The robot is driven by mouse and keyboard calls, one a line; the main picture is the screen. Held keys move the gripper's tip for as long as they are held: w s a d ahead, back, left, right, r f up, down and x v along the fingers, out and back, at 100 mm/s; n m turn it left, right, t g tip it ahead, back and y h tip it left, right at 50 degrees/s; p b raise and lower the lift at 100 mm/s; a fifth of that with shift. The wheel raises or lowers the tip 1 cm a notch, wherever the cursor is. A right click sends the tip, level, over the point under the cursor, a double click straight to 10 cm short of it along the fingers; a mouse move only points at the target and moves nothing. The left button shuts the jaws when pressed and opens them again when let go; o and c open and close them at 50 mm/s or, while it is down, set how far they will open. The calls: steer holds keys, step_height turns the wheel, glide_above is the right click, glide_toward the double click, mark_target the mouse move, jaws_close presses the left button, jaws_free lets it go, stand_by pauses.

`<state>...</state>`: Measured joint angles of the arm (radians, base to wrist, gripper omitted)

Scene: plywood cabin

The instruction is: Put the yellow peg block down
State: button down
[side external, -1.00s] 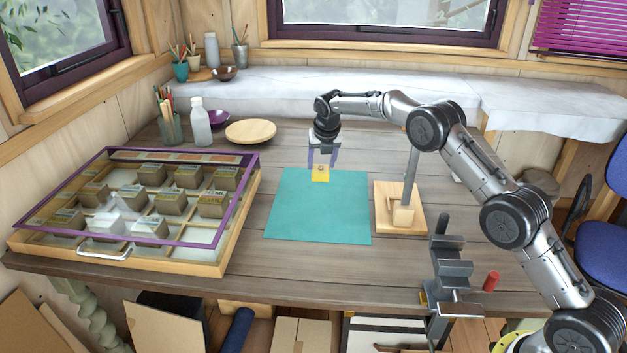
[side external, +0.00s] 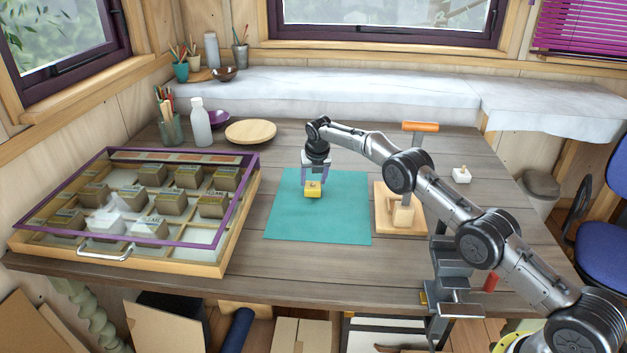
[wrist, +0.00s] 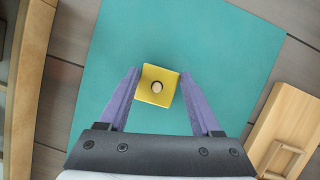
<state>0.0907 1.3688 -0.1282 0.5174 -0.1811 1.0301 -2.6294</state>
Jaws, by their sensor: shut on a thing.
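The yellow peg block (side external: 313,190) is a small yellow block with a round peg on top. My gripper (side external: 313,180) is shut on it, pointing down over the upper part of the teal mat (side external: 325,222). In the wrist view the block (wrist: 157,86) sits between the purple fingertips of my gripper (wrist: 160,85), slightly turned, with teal mat behind it. The block is at or just above the mat; I cannot tell if it touches.
A compartment case (side external: 243,213) with a purple-framed lid and several blocks stands at left. A wooden stand (side external: 384,212) with an orange handle (side external: 421,127) is right of the mat. The mat around my gripper is clear.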

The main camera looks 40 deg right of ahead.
steer(key=shift+f, duration=0.25)
steer(key=shift+c, duration=0.3)
jaws_free()
steer(key=shift+f, duration=0.1)
